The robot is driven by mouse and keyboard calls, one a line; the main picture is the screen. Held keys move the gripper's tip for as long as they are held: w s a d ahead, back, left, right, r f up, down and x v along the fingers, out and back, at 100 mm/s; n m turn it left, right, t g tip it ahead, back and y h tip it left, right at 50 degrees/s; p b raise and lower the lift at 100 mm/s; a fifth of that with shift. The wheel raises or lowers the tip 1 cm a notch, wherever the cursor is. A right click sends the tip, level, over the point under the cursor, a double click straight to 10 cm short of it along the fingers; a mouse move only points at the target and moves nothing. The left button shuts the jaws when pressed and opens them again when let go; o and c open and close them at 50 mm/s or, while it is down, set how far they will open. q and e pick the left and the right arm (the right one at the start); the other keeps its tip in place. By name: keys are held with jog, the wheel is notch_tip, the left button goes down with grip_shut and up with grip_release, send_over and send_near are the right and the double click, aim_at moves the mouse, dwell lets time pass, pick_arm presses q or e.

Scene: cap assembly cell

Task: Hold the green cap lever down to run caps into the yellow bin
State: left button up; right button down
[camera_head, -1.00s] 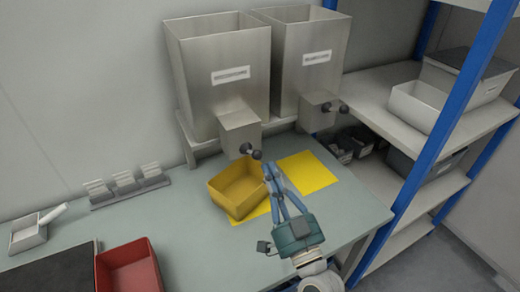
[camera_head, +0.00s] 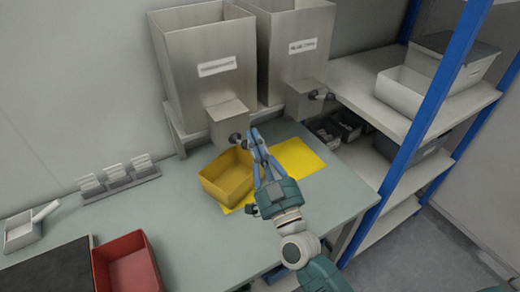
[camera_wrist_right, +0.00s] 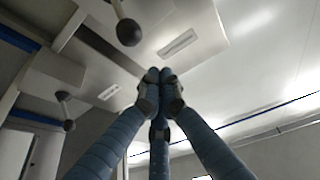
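The yellow bin (camera_head: 212,190) stands on a yellow mat on the bench, below the left hopper's grey outlet box (camera_head: 229,120). A lever with dark ball ends (camera_head: 235,138) sits at that box; part is hidden behind my fingers. The left hopper's label is too blurred to read, and no green shows on the lever. My right gripper (camera_head: 255,132) is beside the lever, above the bin's back right corner. In the right wrist view its fingertips (camera_wrist_right: 160,76) are together and hold nothing visible; a lever ball (camera_wrist_right: 129,32) is apart from them. My left gripper is not in view.
The right hopper (camera_head: 298,50) has its own lever (camera_head: 318,95); its label seems to read blue caps. A red bin (camera_head: 128,270) and a small rack (camera_head: 118,178) are at left. A blue-posted shelf (camera_head: 385,105) stands at right. The yellow mat (camera_head: 300,160) is bare at right.

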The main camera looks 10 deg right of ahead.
aim_at(241, 143)
jog(key=p+x, duration=0.1)
jog(key=x, duration=0.3)
jog(key=shift+r, duration=0.2)
jog(key=f, duration=0.3)
jog(key=shift+s+a, duration=0.15)
jog(key=shift+s, duration=0.15)
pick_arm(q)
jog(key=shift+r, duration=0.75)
pick_arm(e)
jog(key=shift+s+f, duration=0.35)
jog(key=shift+f, duration=0.25)
